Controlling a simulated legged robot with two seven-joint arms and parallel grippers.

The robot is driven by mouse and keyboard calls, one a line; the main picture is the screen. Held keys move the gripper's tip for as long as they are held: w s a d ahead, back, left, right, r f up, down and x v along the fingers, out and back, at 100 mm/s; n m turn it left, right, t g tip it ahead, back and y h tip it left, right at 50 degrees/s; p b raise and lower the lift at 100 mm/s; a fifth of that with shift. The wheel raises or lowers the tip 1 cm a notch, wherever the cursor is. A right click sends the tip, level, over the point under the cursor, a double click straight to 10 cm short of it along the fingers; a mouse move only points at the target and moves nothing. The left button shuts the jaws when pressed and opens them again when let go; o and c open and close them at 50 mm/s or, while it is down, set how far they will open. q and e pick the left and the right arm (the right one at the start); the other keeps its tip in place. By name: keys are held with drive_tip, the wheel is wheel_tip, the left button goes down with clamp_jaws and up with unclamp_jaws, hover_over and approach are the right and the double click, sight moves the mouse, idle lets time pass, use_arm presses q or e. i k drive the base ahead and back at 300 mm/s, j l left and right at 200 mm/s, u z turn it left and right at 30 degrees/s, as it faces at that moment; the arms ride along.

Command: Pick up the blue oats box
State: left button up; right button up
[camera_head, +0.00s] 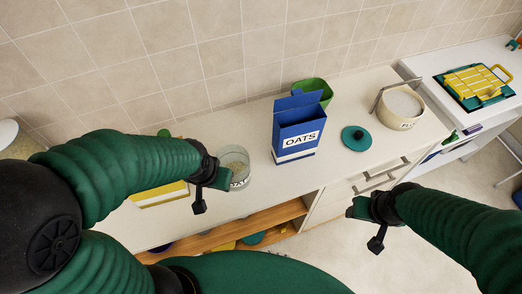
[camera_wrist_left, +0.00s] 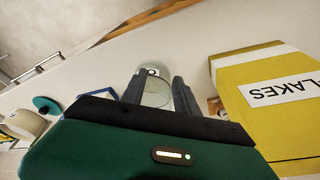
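The blue oats box (camera_head: 297,128) stands upright on the white counter in the head view, its top flap raised and its white OATS label facing me. Part of a blue-edged shape, seemingly this box, shows behind my gripper in the left wrist view (camera_wrist_left: 101,93). My left gripper (camera_head: 225,179) is left of the box, apart from it, beside a glass jar (camera_head: 238,160). In the left wrist view its fingers (camera_wrist_left: 158,82) are spread, with the jar (camera_wrist_left: 153,88) seen between and beyond them. My right gripper (camera_head: 354,208) hangs in front of the counter, away from the box; its finger opening is unclear.
A green container (camera_head: 318,88) stands close behind the box. A teal lid (camera_head: 357,138) and white bowl (camera_head: 401,106) are to its right. Drawers and an open shelf (camera_head: 270,222) are below the counter.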

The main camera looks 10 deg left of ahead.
sight(297, 132)
drive_tip(key=u, duration=0.2)
drive_tip(key=i+l+u, duration=0.1)
drive_tip(key=l+u, duration=0.3)
drive_tip(key=l, duration=0.25)
drive_tip(key=l+u, duration=0.4)
drive_tip(key=l, duration=1.3)
drive_tip(key=l+u, duration=0.15)
drive_tip(key=l, duration=0.85)
drive_tip(key=k+l, duration=0.1)
drive_tip(key=l, duration=0.85)
drive_tip(key=i+j+u, duration=0.1)
drive_tip(key=j, duration=0.5)
